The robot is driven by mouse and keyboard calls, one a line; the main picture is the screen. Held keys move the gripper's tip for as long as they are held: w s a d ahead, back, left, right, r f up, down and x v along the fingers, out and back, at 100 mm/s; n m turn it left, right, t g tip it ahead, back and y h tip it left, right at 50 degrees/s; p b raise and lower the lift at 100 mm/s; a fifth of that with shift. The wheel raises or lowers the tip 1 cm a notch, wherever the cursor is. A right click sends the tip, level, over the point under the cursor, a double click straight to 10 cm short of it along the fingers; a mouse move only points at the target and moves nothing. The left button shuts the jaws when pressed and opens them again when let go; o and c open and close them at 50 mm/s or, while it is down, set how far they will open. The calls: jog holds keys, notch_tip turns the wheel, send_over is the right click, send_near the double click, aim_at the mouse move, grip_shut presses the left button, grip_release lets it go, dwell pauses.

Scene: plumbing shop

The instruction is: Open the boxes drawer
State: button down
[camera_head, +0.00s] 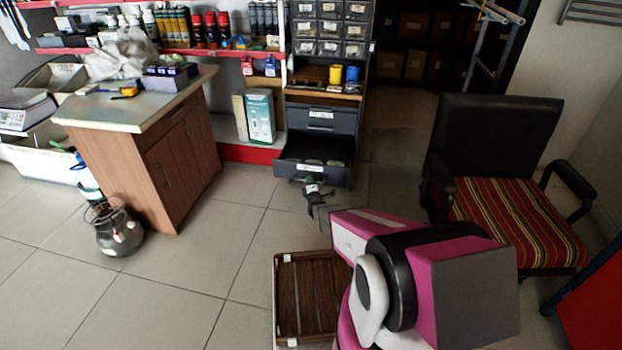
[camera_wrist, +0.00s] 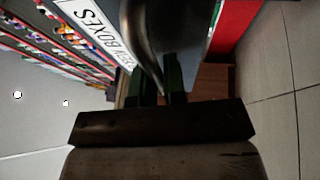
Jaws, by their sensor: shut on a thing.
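The boxes drawer (camera_head: 314,172) is the lower drawer of a dark cabinet. It stands pulled out, and its inside shows with some flat light items in it. A curved metal handle (camera_wrist: 140,42) runs beside the label. My gripper (camera_head: 312,184) is at the drawer front in the head view. In the wrist view its fingers (camera_wrist: 156,85) are shut on the handle. The exact contact is dark and partly hidden.
A closed upper drawer (camera_head: 320,119) is above. A slatted wooden crate (camera_head: 305,297) lies on the floor in front. A striped chair (camera_head: 515,215) stands right, a wooden counter (camera_head: 170,160) left, with a metal pot (camera_head: 118,232) beside it. Tiled floor between is clear.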

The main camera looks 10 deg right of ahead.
jog(key=shift+s, duration=0.15)
jog(key=c, duration=1.2)
grip_release()
jog(key=shift+s, duration=0.1)
